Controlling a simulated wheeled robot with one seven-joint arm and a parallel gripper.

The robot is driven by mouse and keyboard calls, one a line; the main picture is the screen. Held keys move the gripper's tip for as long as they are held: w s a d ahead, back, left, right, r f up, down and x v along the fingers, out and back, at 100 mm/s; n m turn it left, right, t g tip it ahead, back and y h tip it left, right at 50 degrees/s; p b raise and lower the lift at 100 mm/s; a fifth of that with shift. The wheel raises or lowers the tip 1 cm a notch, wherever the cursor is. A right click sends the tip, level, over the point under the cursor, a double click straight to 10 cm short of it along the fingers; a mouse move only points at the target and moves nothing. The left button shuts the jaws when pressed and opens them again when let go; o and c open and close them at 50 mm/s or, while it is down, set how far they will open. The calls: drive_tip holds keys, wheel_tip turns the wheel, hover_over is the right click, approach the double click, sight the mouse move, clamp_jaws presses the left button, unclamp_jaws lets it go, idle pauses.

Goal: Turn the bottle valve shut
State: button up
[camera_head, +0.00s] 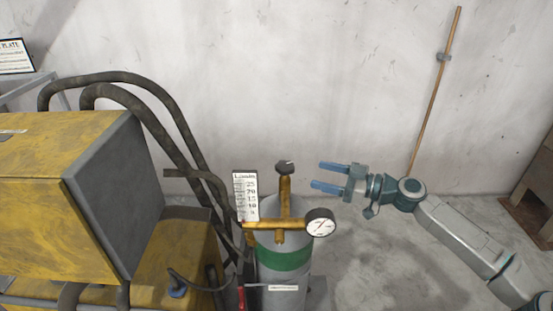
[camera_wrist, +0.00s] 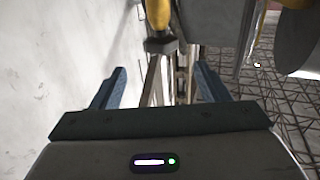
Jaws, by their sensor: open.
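The bottle (camera_head: 285,285) is a grey cylinder with a green band, standing upright at the lower middle of the head view. A brass pipe cross rises from it, topped by a small dark valve knob (camera_head: 285,167). My gripper (camera_head: 318,176) is open and empty, just right of the knob, with its blue fingers pointing left at it and a gap between. In the wrist view a dark knob-like piece (camera_wrist: 160,46) on a yellow stem shows ahead, between and beyond the open fingers (camera_wrist: 158,75). Whether the knob is turned cannot be told.
A round white gauge (camera_head: 320,222) sticks out right of the pipe cross, below my gripper. A white scale card (camera_head: 245,195) stands left of it. Dark hoses (camera_head: 165,110) arch from the yellow machine (camera_head: 60,190). A wooden pole (camera_head: 435,90) leans on the wall; space above the knob is clear.

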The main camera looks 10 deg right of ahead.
sight(279, 163)
drive_tip(key=p+x, duration=0.4)
drive_tip(key=x, duration=0.9)
drive_tip(key=c, duration=1)
drive_tip(key=shift+s, duration=0.1)
